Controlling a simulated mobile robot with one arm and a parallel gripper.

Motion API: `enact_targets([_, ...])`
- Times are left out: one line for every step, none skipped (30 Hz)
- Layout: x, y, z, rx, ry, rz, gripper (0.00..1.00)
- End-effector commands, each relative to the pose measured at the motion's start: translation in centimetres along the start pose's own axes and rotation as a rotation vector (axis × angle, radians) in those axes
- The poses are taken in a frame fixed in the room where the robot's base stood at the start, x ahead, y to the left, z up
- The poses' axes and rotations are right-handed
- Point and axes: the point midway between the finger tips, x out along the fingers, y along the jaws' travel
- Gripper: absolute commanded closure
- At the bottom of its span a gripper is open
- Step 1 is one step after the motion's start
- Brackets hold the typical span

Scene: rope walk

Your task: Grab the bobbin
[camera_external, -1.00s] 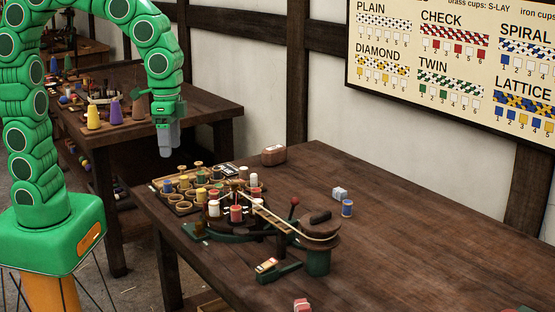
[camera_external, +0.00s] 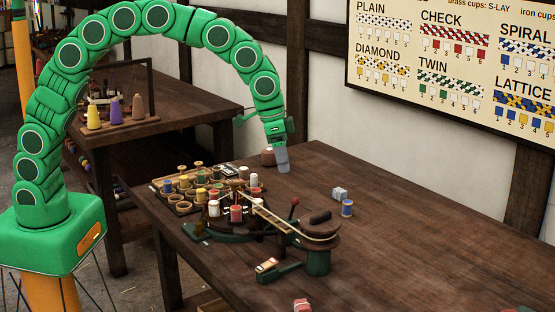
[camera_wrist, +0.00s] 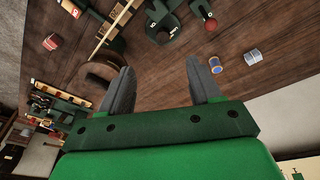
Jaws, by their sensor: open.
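A blue bobbin (camera_external: 347,208) with pale ends stands alone on the bare right part of the table, right of the braiding stand. In the wrist view, the blue bobbin (camera_wrist: 215,65) shows just beyond the right fingertip. My gripper (camera_external: 283,168) hangs above the far side of the table, to the left of and behind the bobbin, pointing down. In the wrist view its two grey fingers (camera_wrist: 163,72) are spread apart with nothing between them. It does not touch the bobbin.
A pale blue-grey object (camera_external: 340,193) stands close behind the bobbin. The braiding stand (camera_external: 318,262) with its red-knobbed lever is to the left. The right of the table is clear.

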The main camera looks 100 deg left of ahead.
Motion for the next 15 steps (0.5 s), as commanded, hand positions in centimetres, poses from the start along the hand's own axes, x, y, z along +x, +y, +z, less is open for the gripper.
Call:
enact_targets([1.2, -0.7, -1.0, -0.010, 0.004, -0.003, 0.37])
enact_targets([1.6, -1.0, -1.6, -0.014, 0.011, -0.005, 0.37])
enact_targets([2.1, -1.5, -2.5, -0.021, 0.021, -0.007, 0.37])
enact_targets([2.6, -1.9, -3.1, -0.026, 0.028, -0.009, 0.37])
enact_targets([3.2, -2.3, -3.6, -0.031, 0.032, -0.011, 0.37])
enact_targets([4.0, -2.8, -4.3, -0.038, 0.037, -0.014, 0.37])
enact_targets([4.5, -3.2, -4.8, -0.043, 0.043, -0.016, 0.37])
enact_targets([4.9, -3.6, -5.4, -0.048, 0.050, -0.019, 0.37])
enact_targets([5.5, -4.2, -6.2, -0.054, 0.060, -0.022, 0.37])
enact_targets([6.1, -4.6, -6.8, -0.059, 0.066, -0.025, 0.37])
enact_targets([6.7, -5.0, -7.2, -0.064, 0.071, -0.028, 0.37])
enact_targets([7.4, -5.7, -7.9, -0.071, 0.079, -0.033, 0.37])
enact_targets([7.9, -6.1, -8.4, -0.076, 0.085, -0.036, 0.37])
enact_targets([8.4, -6.6, -8.9, -0.081, 0.092, -0.039, 0.37])
enact_targets([9.2, -7.2, -9.5, -0.087, 0.101, -0.045, 0.37])
